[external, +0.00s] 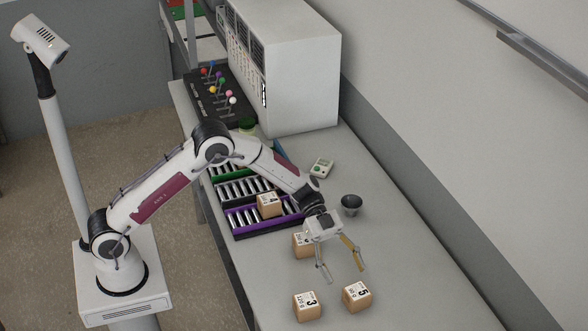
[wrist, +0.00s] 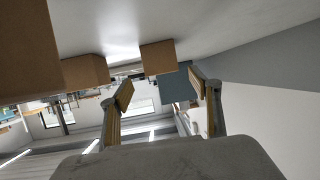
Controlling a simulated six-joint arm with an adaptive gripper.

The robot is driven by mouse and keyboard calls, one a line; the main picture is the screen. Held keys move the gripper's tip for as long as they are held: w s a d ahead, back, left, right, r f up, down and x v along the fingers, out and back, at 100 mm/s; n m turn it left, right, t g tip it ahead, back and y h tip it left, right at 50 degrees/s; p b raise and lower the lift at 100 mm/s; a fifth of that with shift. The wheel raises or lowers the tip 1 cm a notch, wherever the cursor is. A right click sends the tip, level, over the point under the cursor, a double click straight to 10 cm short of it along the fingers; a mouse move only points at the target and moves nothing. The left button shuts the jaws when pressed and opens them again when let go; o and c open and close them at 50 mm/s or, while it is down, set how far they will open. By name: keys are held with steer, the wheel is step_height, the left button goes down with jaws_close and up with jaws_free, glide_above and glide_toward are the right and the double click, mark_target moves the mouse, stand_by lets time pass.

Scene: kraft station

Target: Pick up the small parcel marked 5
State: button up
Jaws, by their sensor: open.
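The small parcel marked 5 (external: 356,297) is a brown cube with a white label on top. It sits on the grey table near the front in the external view. My gripper (external: 344,270) is open and empty, with its two fingers spread apart, above the table just behind parcel 5. In the wrist view my open fingers (wrist: 160,92) reach up from the bottom, with nothing between them. A brown box (wrist: 158,57) shows beyond them; its label is not visible, so I cannot tell which parcel it is.
A parcel marked 3 (external: 306,306) stands left of parcel 5. Another parcel (external: 301,246) is partly hidden behind my gripper. Parcel 4 (external: 267,208) is on the purple-edged roller rack (external: 240,222). A dark cup (external: 351,204) stands behind. The table right of parcel 5 is clear.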

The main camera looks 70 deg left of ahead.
mark_target(356, 289)
steer(key=shift+d, duration=0.1)
steer(key=shift+x, duration=1.2)
steer(key=shift+d, duration=0.1)
steer(key=shift+w+d+f, duration=0.15)
steer(key=shift+d, duration=0.75)
steer(key=shift+w+d+f, duration=0.1)
steer(key=shift+w+d, duration=0.05)
steer(key=shift+d, duration=0.75)
steer(key=shift+x, duration=0.75)
steer(key=shift+c, duration=0.5)
steer(key=c, duration=1.1)
